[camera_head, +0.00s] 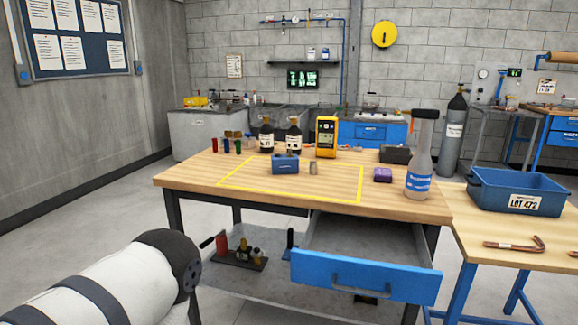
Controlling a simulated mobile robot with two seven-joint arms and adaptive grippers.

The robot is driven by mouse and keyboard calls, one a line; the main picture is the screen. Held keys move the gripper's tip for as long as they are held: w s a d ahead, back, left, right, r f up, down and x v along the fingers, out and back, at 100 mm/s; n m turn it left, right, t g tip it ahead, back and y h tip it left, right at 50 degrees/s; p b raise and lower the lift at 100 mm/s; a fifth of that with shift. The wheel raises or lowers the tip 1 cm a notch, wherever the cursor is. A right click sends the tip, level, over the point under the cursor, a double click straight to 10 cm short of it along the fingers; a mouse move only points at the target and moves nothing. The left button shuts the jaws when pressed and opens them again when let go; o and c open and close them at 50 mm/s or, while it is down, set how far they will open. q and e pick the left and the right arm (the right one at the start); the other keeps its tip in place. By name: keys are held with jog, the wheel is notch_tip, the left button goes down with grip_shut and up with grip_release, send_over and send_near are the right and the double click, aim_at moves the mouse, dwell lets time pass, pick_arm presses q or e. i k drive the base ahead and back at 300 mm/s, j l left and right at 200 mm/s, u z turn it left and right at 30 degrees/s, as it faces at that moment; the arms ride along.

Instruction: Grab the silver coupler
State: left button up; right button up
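A small silver-grey cylinder (313,168), which looks like the silver coupler, stands upright on the wooden workbench (200,180). It is inside the yellow taped outline, just right of a small blue block (285,164) and apart from it. Part of my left arm fills the lower left of the head view, in front of the bench. Its gripper cannot be seen. My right arm and gripper are out of view. Nothing touches the cylinder.
A blue drawer (365,277) stands open at the bench front. A purple box (383,175) sits right. A blue bin (517,190) and copper tube (515,244) occupy the side table.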

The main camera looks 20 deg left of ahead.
aim_at(312, 166)
jog(key=i+j+z, duration=0.1)
jog(key=i, duration=0.85)
